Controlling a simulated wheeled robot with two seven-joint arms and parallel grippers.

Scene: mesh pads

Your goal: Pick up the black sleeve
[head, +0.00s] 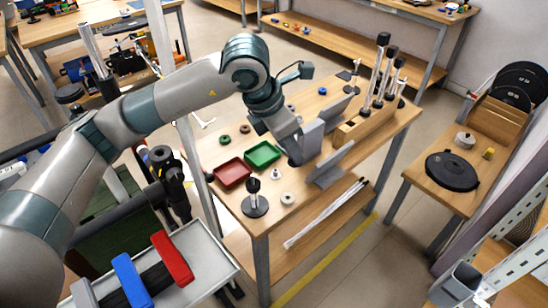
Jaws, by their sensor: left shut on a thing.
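My left gripper (294,152) hangs over the wooden worktable (232,192), between the green tray and the grey upright plates. I cannot make out a black sleeve with certainty. A dark stand (255,206) with a round base, an upright post and a black top stands near the table's front left. My right gripper is not in view.
A red tray (232,173) and a green tray (262,155) lie left of the gripper. Grey plates (330,166) stand close on its right. A wooden rack (352,130) holds tall black-topped rods. A side table (412,175) with a black disc (452,171) stands to the right.

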